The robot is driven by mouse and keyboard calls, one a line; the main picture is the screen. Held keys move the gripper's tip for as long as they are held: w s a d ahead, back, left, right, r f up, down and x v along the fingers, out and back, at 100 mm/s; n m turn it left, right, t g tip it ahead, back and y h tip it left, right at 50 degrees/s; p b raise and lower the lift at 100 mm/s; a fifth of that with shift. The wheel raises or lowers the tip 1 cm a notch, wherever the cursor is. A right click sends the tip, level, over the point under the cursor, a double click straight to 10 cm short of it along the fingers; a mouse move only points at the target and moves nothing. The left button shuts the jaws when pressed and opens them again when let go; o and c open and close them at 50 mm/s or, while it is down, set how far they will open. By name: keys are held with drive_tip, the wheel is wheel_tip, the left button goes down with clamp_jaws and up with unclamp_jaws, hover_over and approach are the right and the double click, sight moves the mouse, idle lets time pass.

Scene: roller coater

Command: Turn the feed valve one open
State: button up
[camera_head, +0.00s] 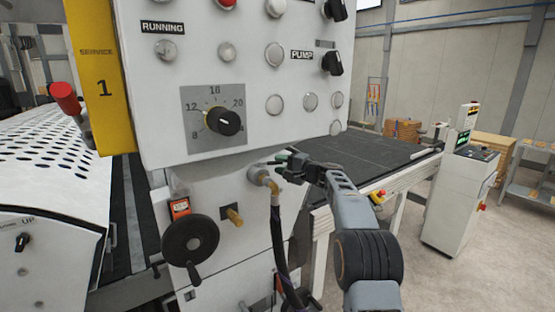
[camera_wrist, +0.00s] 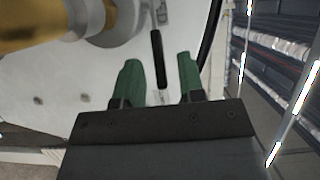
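My gripper (camera_head: 284,162) is beside the brass hose fitting (camera_head: 265,178) on the white machine's front. In the wrist view its two green fingers (camera_wrist: 159,62) are apart. A dark lever handle (camera_wrist: 157,47) on a thin metal stem shows between the fingers in that view, touching neither; I take it for the feed valve's lever. I cannot tell how deep it lies between them. The brass fitting (camera_wrist: 45,22) fills the upper left of the wrist view. In the head view the lever is not clearly seen behind my gripper. No valve label is readable.
A black hose (camera_head: 277,240) hangs below the fitting. A brass stub (camera_head: 234,217) and a black handwheel (camera_head: 190,242) are to its left. The control panel (camera_head: 240,80) with knobs overhangs above. A dark conveyor table (camera_head: 365,150) stands behind my arm.

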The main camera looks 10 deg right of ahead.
drive_tip(key=shift+w+a, duration=0.45)
clamp_jaws()
idle(0.4)
